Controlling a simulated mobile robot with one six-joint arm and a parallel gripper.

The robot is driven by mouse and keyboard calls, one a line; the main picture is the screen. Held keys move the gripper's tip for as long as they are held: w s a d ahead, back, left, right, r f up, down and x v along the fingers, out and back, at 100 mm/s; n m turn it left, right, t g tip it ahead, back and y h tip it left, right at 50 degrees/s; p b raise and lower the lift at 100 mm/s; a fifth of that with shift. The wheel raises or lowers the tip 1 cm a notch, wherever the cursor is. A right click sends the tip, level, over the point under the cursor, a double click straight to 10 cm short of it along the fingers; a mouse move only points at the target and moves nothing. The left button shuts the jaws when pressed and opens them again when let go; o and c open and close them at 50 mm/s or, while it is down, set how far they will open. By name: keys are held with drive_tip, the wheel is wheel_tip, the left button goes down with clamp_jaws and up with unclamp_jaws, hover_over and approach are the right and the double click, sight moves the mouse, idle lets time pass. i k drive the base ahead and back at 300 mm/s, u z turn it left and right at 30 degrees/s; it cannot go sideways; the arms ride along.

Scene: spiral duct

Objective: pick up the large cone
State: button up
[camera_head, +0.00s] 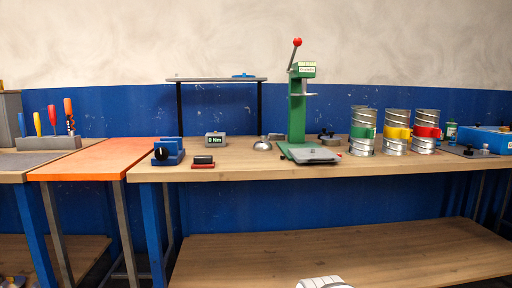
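No thing is clearly recognisable as the large cone. A small shiny silver piece (262,145), rounded or cone-like, sits on the wooden workbench (220,171) left of the green press; its exact shape is too small to tell. A low dark-and-metal piece (328,137) lies right of the press, also too small to make out. My gripper's fingers are not in view. A white part at the bottom edge looks like part of my own body.
A green press (297,115) with a red-knobbed lever stands mid-bench. A blue block (168,152) sits left. An orange-topped table (95,160) adjoins. The bench's front strip is mostly clear.

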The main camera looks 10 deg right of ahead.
sight(259, 146)
drive_tip(key=z, duration=0.05)
drive_tip(key=i, duration=1)
drive_tip(key=z, duration=0.05)
